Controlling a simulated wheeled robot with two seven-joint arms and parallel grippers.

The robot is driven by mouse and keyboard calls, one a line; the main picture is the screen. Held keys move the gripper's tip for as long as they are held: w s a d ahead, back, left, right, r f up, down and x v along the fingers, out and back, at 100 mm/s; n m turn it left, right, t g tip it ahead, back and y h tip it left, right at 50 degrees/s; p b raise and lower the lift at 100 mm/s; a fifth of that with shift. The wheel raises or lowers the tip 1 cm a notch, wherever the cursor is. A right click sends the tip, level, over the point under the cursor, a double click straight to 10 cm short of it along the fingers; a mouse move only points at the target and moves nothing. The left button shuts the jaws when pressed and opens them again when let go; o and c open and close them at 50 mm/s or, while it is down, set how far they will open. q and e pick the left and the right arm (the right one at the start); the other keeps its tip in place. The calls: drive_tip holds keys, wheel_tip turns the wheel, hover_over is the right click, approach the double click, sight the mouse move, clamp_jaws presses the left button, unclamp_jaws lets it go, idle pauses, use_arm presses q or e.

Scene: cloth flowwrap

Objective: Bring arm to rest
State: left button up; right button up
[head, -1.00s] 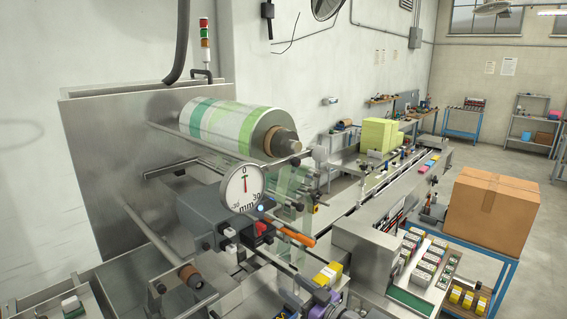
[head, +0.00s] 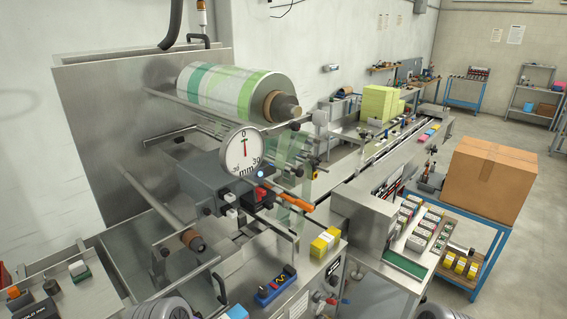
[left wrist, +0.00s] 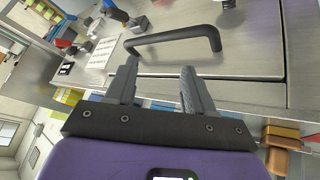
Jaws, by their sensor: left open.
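My left gripper (left wrist: 159,72) shows in the left wrist view with its two grey fingers apart and nothing between them. Beyond the fingertips is a black bar handle (left wrist: 176,37) on a steel panel (left wrist: 240,52); the fingers are not around it. I cannot make out the left gripper in the head view. Rounded grey parts at the bottom edge there look like my arms. My right gripper is in neither view.
A flow-wrap machine carries a green-striped film roll (head: 232,92), a dial gauge (head: 240,152) and an orange-handled lever (head: 299,204). A yellow-and-white box (head: 325,241) stands on its front deck. A cardboard box (head: 488,181) is at right. Open floor lies far right.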

use_arm(q)
drive_tip(key=s+f+g+h, duration=0.3)
drive_tip(key=s+g, duration=0.3)
drive_tip(key=s, duration=1.4)
wheel_tip(320, 180, down, 17)
drive_tip(key=b, duration=1.7)
drive_tip(key=shift+s+f+n+g, duration=0.15)
drive_tip(key=shift+s+n+g, duration=0.15)
drive_tip(key=shift+s, duration=0.1)
